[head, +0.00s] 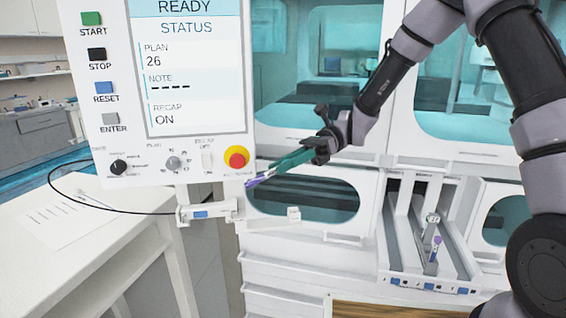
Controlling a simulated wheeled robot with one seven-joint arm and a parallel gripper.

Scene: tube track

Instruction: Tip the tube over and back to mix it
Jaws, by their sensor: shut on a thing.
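My gripper (279,168) is near the middle of the head view, in front of the white machine. Its teal fingers point left and slightly down. They are shut on a small tube (263,177), whose pale body and purple end show just past the fingertips. The tube lies tilted well off upright, with its purple end lower left. The fingers hide part of it, and its contents are too small to tell.
A control panel (191,120) with a red stop button (236,157) is close left of the held tube. Track lanes (428,284) at right hold another purple-marked tube (434,248). A white table (92,236) with a paper sheet stands at left.

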